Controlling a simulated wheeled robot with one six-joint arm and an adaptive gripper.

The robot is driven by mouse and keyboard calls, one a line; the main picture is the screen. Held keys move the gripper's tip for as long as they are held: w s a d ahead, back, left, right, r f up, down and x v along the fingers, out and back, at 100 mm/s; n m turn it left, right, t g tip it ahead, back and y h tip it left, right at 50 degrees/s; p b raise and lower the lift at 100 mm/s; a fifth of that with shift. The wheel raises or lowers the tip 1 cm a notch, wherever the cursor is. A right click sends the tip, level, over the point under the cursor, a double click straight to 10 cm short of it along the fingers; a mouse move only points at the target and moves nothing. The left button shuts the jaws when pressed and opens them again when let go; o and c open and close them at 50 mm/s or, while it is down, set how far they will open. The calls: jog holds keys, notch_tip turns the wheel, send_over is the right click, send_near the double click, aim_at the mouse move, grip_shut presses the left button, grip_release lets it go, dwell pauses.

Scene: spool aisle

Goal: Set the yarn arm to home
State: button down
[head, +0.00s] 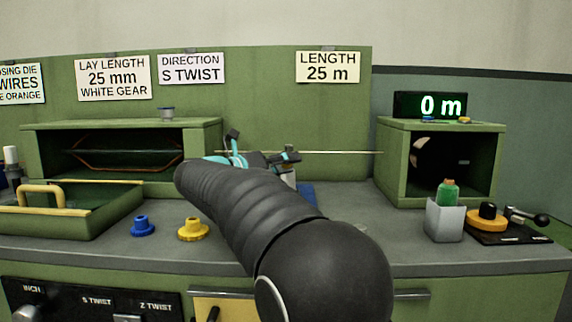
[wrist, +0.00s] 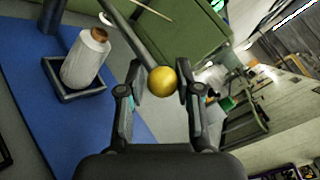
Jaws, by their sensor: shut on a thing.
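The yarn arm shows in the wrist view as a dark bar (wrist: 130,36) coming from the top left, with a gold ball knob (wrist: 162,81) at its near end. My gripper (wrist: 160,84) is shut on this knob, one finger on each side. In the head view my gripper (head: 262,156) is at the back of the bench, and my own arm hides the knob and most of the bar. The arm's pivot and any home mark cannot be made out.
A white spool (wrist: 85,60) stands in a dark square tray on a blue mat (wrist: 35,95), left of my gripper. A thin line (head: 340,152) runs to the green box (head: 388,165) at right. Blue (head: 142,226) and yellow (head: 193,230) gears lie on the bench.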

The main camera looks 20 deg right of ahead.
jog(key=c, duration=0.9)
grip_release()
jog(key=shift+r, duration=0.4)
jog(key=shift+o, duration=0.2)
jog(key=shift+a+f, duration=0.1)
jog(key=shift+a, duration=0.05)
jog(key=shift+a+f, duration=0.1)
jog(key=shift+a, duration=0.1)
jog(key=v, duration=1.1)
jog(key=shift+a, duration=0.3)
jog(key=shift+s, duration=0.15)
